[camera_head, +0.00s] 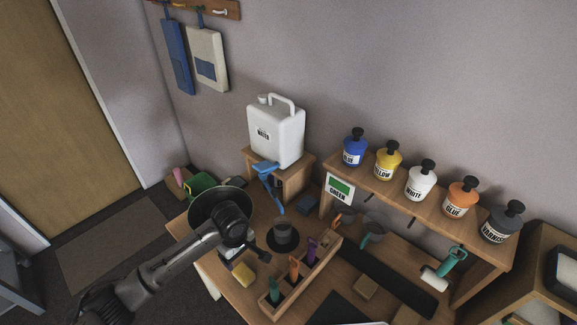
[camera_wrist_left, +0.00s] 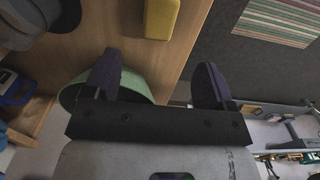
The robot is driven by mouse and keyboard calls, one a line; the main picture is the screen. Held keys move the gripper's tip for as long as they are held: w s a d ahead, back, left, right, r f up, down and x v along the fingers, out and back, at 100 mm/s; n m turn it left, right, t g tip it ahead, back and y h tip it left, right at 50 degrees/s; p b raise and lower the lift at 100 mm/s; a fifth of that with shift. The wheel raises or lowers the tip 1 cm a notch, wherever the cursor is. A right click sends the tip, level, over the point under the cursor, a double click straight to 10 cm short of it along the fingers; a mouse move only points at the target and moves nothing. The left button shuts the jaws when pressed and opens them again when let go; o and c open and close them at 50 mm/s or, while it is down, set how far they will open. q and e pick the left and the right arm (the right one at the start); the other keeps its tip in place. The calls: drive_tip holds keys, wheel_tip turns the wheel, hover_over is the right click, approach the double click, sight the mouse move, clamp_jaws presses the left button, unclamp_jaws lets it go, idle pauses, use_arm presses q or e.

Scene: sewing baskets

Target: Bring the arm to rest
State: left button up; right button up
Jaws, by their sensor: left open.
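My left arm comes in from the lower left in the head view. Its gripper (camera_head: 252,252) hangs over the left part of the wooden table, beside a yellow sponge (camera_head: 243,276). In the left wrist view the two fingers (camera_wrist_left: 158,78) stand wide apart with nothing between them. The yellow sponge (camera_wrist_left: 162,18) lies on the table beyond the fingers, near the table's edge. A green round rim (camera_wrist_left: 72,92) shows partly behind the left-hand finger. My right gripper is not in view.
A wooden rack (camera_head: 312,272) with several coloured handles stands right of the gripper. A grey cup (camera_head: 283,230) stands behind it. A large dark bowl (camera_head: 208,203) is behind the arm. A white water jug (camera_head: 275,135) and a shelf (camera_head: 428,212) of bottles stand at the back.

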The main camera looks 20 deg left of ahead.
use_arm(q)
drive_tip(key=w+d+r+m+t+y, duration=0.15)
drive_tip(key=r+m+t, duration=0.25)
drive_tip(key=r+m, duration=0.45)
drive_tip(key=w+d+r+m+t, duration=0.25)
drive_tip(key=r+m+t, duration=0.25)
drive_tip(key=m, duration=0.6)
drive_tip(key=s+d+f+n+g+h, duration=0.1)
drive_tip(key=s+d+f+g, duration=0.1)
drive_tip(key=s+f, duration=0.65)
drive_tip(key=s+d+f+n+g, duration=0.1)
drive_tip(key=s+d+f+g, duration=0.15)
drive_tip(key=s, duration=1.15)
drive_tip(key=s+d+f+n+g+h, duration=0.1)
drive_tip(key=s+f, duration=0.5)
drive_tip(key=s, duration=0.5)
wheel_tip(320, 180, up, 14)
drive_tip(key=p, duration=1.4)
drive_tip(key=shift+w, duration=0.45)
drive_tip(key=shift+a, duration=0.1)
